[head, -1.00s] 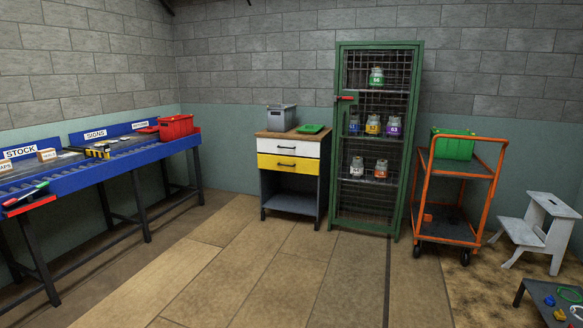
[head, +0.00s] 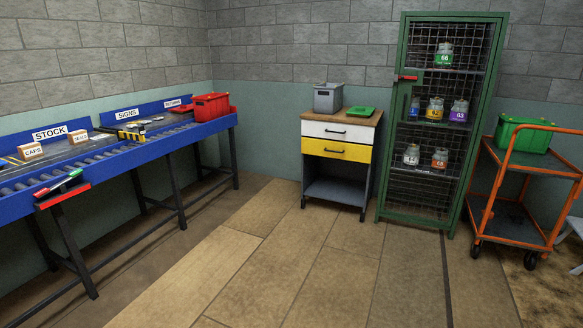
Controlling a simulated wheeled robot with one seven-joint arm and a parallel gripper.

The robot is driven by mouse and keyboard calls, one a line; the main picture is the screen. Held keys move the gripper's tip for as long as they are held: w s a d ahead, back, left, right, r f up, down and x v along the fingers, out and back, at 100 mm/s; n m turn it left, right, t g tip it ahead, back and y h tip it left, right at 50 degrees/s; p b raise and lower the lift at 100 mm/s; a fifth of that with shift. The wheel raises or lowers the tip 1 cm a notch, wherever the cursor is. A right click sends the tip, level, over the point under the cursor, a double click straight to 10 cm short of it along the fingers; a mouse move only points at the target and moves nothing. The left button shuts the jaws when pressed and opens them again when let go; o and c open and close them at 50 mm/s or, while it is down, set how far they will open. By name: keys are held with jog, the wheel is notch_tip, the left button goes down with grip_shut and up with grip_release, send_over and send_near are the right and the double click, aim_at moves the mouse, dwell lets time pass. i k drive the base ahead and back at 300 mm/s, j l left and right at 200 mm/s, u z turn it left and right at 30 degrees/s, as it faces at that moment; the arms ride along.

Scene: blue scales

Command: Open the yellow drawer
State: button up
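The yellow drawer (head: 336,150) is the lower of two drawers in a small grey cabinet with a wooden top, a little right of the middle of the head view. It is closed, flush with the white drawer (head: 339,132) above it, and has a dark bar handle (head: 333,151). Below the drawers is an open shelf (head: 336,190). My gripper is not in view, so its state and place do not show.
A grey bin (head: 327,98) and a green tray (head: 361,112) sit on the cabinet top. A green mesh locker (head: 440,195) stands close at its right, then an orange trolley (head: 510,220). A blue bench (head: 130,155) runs along the left. The wooden floor (head: 300,265) ahead is clear.

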aim_at(363, 153)
jog(key=i+u, duration=0.4)
jog(key=i, duration=2.7)
jog(key=i+j+z, duration=0.15)
jog(key=i, duration=0.95)
jog(key=i+j+z, duration=0.2)
jog(key=i, duration=0.3)
jog(key=i+j+z, duration=0.25)
jog(key=i, duration=0.3)
jog(key=l, duration=0.1)
